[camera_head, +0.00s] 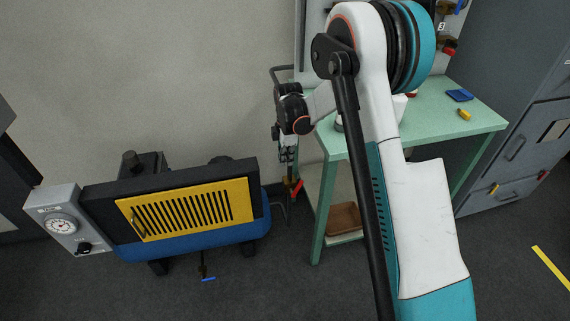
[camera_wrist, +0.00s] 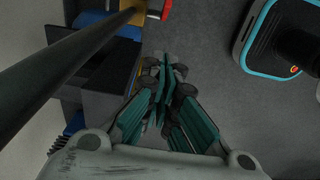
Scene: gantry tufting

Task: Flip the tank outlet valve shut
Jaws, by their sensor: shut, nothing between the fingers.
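The blue tank (camera_head: 190,246) lies under a dark machine with a yellow slotted panel at the left in the head view. A small red lever (camera_head: 297,187), apparently the outlet valve's handle, shows just off the tank's right end. A red handle on a pale fitting (camera_wrist: 166,10) also shows at the top edge of the wrist view, cut off by the frame. My gripper (camera_head: 287,158) hangs above and close to the red lever; I cannot tell whether they touch. In the wrist view my gripper (camera_wrist: 162,75) has its fingers together and empty, apart from the red handle.
A small blue handle (camera_head: 208,279) hangs below the tank. A gauge box (camera_head: 62,222) is at the machine's left end. The green workbench (camera_head: 470,120) stands close on the right, with a brown tray (camera_head: 344,218) on its lower shelf. Front floor is open.

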